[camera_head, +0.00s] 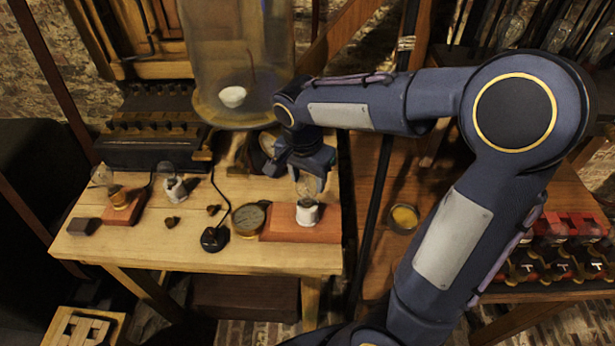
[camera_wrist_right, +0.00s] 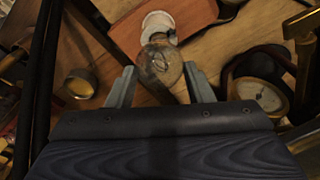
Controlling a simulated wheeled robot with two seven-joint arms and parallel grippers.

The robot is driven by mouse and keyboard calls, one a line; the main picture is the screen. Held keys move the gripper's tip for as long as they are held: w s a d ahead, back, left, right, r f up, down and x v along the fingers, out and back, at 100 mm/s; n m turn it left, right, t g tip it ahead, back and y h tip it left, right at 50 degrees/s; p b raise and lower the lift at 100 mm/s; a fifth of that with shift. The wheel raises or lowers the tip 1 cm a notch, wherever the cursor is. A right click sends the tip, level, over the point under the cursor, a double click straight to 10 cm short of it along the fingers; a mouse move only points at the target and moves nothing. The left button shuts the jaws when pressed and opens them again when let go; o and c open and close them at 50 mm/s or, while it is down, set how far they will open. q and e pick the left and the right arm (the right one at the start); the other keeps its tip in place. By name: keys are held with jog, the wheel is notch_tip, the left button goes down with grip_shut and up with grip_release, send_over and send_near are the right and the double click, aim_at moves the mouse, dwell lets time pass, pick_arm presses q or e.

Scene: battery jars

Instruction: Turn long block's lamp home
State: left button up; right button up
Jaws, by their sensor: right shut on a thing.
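The long block (camera_head: 275,228) is a reddish wooden base at the right end of the light wood table; it also shows in the wrist view (camera_wrist_right: 190,15). A white socket (camera_head: 307,213) stands on it and shows in the wrist view (camera_wrist_right: 157,24). The clear glass lamp (camera_head: 309,188) sits upright at the socket's top; in the wrist view its globe (camera_wrist_right: 160,62) lies between my fingertips. My right gripper (camera_head: 308,172) is above the block, shut on the lamp's glass. How deep the lamp sits in the socket cannot be told. My left gripper is out of view.
A round dial gauge (camera_head: 249,218) stands close left of the block. A large glass jar (camera_head: 225,60) stands behind.

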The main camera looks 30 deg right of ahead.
jog(key=shift+m, duration=0.3)
jog(key=m, duration=0.5)
jog(key=shift+g, duration=0.4)
jog(key=o, duration=1.1)
jog(key=shift+o, duration=0.2)
